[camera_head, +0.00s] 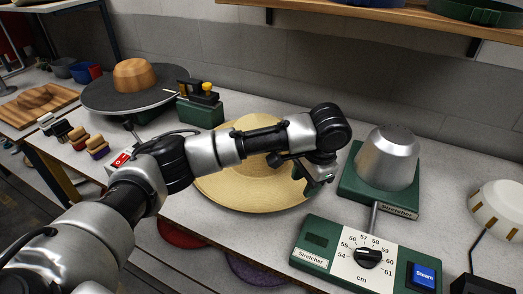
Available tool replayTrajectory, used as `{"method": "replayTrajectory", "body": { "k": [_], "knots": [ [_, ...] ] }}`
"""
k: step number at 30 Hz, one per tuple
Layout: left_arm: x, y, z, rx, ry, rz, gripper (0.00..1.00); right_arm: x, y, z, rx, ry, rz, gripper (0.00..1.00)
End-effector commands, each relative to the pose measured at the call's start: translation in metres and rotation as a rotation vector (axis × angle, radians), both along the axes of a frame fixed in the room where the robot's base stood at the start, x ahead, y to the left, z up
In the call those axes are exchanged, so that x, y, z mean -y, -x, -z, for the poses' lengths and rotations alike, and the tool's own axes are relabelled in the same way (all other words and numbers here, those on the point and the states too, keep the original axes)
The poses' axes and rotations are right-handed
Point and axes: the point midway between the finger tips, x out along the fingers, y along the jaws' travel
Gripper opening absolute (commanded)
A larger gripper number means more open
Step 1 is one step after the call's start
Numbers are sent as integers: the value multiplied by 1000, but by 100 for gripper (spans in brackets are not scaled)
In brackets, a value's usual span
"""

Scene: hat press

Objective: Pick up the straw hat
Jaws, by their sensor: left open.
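The straw hat (250,197) is pale yellow and lies on the light worktop in the middle of the view. My left arm crosses over it and hides much of its middle. My left gripper (314,178) points down at the hat's right edge and is open. Whether its fingers touch the brim or straddle it cannot be told. My right gripper is out of view.
A metal stretcher block (388,158) on a green base stands to the right. A stretcher control box (366,258) with a dial and blue Steam button is in front. A round dark turntable (105,97) with a wooden block stands back left. A shelf (380,17) hangs above.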

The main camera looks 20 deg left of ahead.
Motion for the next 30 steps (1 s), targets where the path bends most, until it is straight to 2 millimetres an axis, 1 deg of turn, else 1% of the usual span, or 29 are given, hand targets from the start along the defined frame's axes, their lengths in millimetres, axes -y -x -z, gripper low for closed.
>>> {"method": "replayTrajectory", "body": {
  "k": [1, 3, 7, 11, 18, 21, 27, 28, 30],
  "knots": [
    [-2, 0, 9, -3, -1, -2, 44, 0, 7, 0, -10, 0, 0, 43],
    [-3, 0, 18, -2, 0, -1, 44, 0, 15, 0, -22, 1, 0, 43],
    [-5, 0, 28, -1, -1, 0, 44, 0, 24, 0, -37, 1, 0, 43],
    [-9, -1, 39, -2, -1, 0, 44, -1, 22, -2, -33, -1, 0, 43],
    [-16, -1, 73, -1, -1, 1, 44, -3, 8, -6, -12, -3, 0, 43],
    [-17, -1, 78, 0, 0, 1, 44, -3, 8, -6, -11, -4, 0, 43],
    [-17, -1, 79, 0, 1, 2, 44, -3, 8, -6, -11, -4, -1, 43],
    [-17, -1, 79, 1, 1, 1, 43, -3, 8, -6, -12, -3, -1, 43],
    [-17, -1, 79, 0, 1, 2, 32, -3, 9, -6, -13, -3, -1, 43]
  ]
}}
